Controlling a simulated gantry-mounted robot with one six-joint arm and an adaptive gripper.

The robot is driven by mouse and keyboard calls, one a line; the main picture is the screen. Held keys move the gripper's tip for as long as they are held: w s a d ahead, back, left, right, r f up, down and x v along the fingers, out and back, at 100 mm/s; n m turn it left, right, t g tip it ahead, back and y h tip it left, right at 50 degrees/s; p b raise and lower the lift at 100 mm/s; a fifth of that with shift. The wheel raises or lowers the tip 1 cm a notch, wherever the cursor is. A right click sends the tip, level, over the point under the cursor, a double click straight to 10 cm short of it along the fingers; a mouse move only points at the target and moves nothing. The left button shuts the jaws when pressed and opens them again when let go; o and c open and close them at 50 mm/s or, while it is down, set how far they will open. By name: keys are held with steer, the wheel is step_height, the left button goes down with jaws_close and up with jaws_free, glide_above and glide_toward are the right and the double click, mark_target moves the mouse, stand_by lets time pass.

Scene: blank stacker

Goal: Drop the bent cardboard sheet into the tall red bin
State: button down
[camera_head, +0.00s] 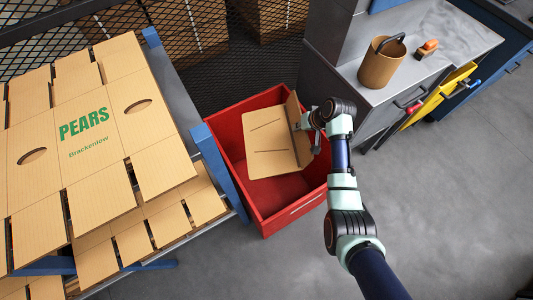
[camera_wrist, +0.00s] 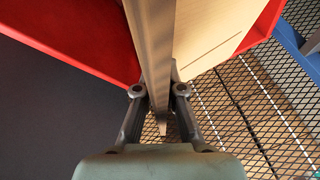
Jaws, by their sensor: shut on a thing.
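The bent cardboard sheet (camera_head: 270,147) is tan, with two slits in its wide panel and a narrower flap folded up on its right. My gripper (camera_head: 309,121) is shut on the flap side, at the sheet's right edge. In the wrist view the sheet (camera_wrist: 208,30) runs edge-on between the fingers (camera_wrist: 160,98). The tall red bin (camera_head: 262,213) stands below, and the sheet overlaps its opening. The flap's top covers part of the bin's back rim. I cannot tell how high the sheet is above the bin floor. The red bin also shows in the wrist view (camera_wrist: 80,35).
A stack of flat box blanks marked PEARS (camera_head: 80,150) is on a blue-framed rack left of the bin. A grey cabinet (camera_head: 440,55) with a brown bucket (camera_head: 381,66) stands at the right. A black mesh fence (camera_head: 250,72) is behind. The floor at lower right is clear.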

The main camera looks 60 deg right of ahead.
steer(key=shift+f+b, duration=0.3)
steer(key=shift+f, duration=0.35)
steer(key=shift+r, duration=0.1)
steer(key=c, duration=1.2)
jaws_free()
steer(key=v, duration=1.2)
